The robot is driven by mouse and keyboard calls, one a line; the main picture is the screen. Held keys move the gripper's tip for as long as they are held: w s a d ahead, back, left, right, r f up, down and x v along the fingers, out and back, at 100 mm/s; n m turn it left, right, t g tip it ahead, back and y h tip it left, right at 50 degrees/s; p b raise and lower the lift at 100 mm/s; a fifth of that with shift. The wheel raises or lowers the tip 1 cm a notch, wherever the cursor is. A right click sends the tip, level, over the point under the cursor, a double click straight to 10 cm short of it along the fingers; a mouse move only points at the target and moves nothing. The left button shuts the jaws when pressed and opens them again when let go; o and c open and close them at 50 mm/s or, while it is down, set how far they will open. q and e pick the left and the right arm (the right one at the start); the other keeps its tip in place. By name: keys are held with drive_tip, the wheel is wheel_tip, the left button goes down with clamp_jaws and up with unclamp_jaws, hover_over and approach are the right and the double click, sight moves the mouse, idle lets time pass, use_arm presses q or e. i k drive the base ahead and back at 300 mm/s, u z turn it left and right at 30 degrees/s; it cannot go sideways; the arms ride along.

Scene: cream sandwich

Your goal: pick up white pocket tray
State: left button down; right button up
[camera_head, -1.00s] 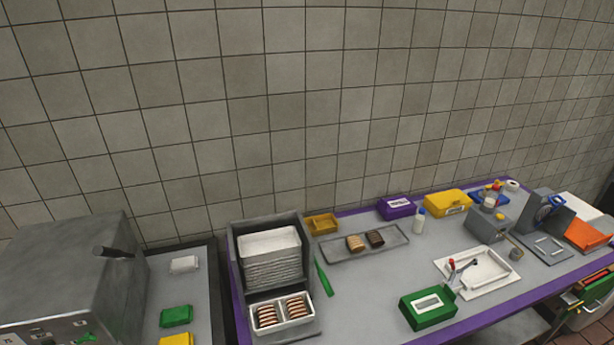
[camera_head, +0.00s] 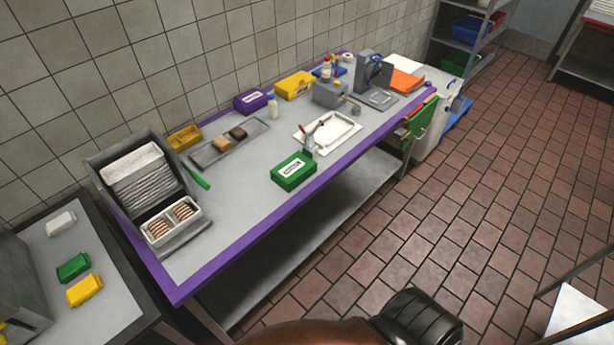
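A white tray with two pockets (camera_head: 171,224) sits at the front end of a grey metal holder on the left of the purple-edged table. Each pocket holds brown, striped pieces. Behind it in the same holder is a stack of white trays (camera_head: 146,178). A second, shallow white tray (camera_head: 346,136) lies flat near the table's middle, with a red-tipped tool at its left side. Neither gripper's fingers show. A brown rounded part and a black ribbed part at the bottom edge may be mine, but no gripper can be made out.
A green box (camera_head: 293,172) stands at the table's front edge. Near the holder are a green-handled tool (camera_head: 196,178), a yellow bin (camera_head: 184,137) and a grey tray (camera_head: 229,142) with two brown pieces. The side table (camera_head: 110,270) holds small packs. The tiled floor (camera_head: 400,230) is open.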

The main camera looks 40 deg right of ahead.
sight(177, 228)
drive_tip(key=z, duration=0.75)
drive_tip(key=i, duration=0.4)
drive_tip(key=z, duration=0.6)
